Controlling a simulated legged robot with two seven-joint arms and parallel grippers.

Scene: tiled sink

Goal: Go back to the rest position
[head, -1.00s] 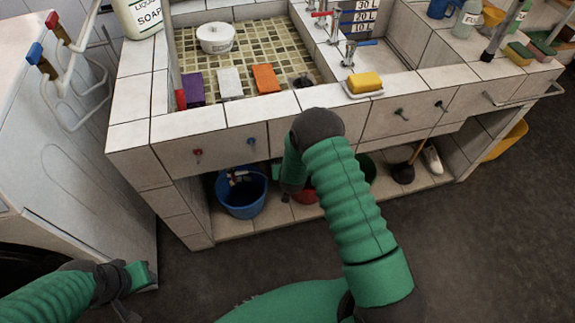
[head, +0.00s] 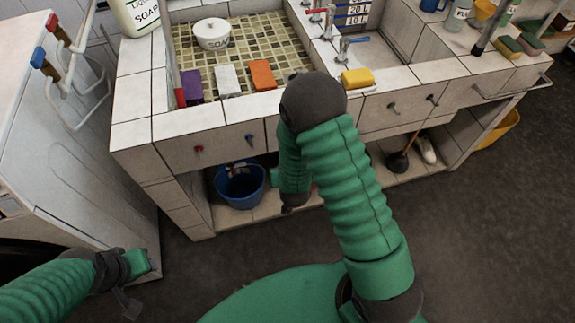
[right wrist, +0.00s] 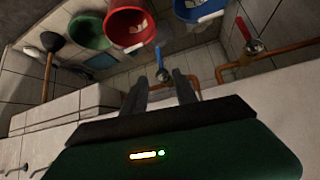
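My right arm bends in front of the sink in the head view, its dark elbow high and its forearm hanging down. My right gripper (head: 288,207) points down before the open shelf under the sink. My left gripper (head: 130,292) is at the lower left, low over the floor beside the white machine. Its fingers are small and dark, so its opening cannot be made out. Nothing shows in it.
A blue bucket (head: 240,185) stands on the shelf under the tiled sink (head: 190,118). The right wrist view shows a red bucket (right wrist: 130,27), a green bucket (right wrist: 90,31) and pipes (right wrist: 270,58). A white machine (head: 60,170) stands at left. The dark floor (head: 470,250) is clear at right.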

